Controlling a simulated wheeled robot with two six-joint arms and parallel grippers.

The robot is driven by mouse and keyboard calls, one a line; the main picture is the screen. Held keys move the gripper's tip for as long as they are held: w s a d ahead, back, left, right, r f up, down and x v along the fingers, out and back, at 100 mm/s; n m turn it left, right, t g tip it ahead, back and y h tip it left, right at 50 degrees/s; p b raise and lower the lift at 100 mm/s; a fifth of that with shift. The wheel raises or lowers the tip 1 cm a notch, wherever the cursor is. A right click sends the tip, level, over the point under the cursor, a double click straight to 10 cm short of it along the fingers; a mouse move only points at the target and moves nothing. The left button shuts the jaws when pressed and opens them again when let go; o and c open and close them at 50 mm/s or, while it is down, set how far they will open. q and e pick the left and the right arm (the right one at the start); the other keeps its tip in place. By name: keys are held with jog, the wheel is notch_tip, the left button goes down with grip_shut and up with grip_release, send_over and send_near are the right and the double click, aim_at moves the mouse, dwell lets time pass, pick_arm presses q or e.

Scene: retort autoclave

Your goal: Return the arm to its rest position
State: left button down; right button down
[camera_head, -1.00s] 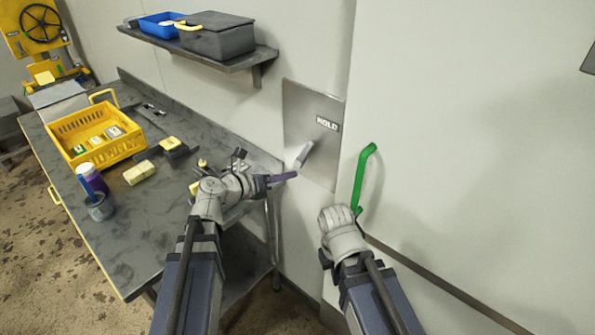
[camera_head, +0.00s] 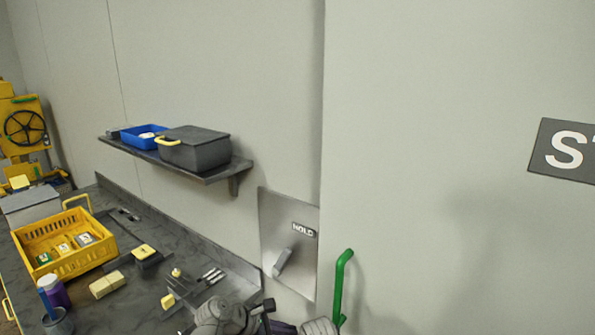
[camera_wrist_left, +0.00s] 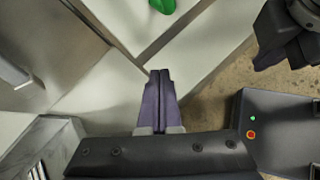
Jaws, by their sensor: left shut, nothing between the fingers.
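My left gripper (camera_wrist_left: 159,78) is shut and empty in the left wrist view, its two dark purple fingers pressed together. In the head view only the top of my left arm and the purple fingers (camera_head: 283,327) show at the bottom edge. They are below the metal plate (camera_head: 304,268) marked HOLD and apart from its grey lever (camera_head: 282,262). The lever slants down to the left from the label. Part of my right arm's end (camera_head: 320,327) shows at the bottom edge near the green handle (camera_head: 341,280); its fingers cannot be made out.
The dark worktable (camera_head: 130,310) at left holds a yellow crate (camera_head: 40,262), a cream block (camera_head: 107,285) and a purple-and-blue container. A wall shelf (camera_head: 213,175) carries a blue tray and a grey lidded box (camera_head: 195,150).

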pick_arm(q)
jog(key=s+a+f+m+g+y, duration=0.1)
jog(key=s+f+m+y, duration=0.3)
jog(key=m, duration=0.8)
jog(key=s+a+f+m+g+y, duration=0.2)
jog(key=s+m+y, duration=0.4)
jog(key=s+m, duration=0.3)
jog(key=shift+a+f+m+g, duration=0.15)
jog(key=shift+f+m+g, duration=0.75)
jog(key=shift+m, duration=0.7)
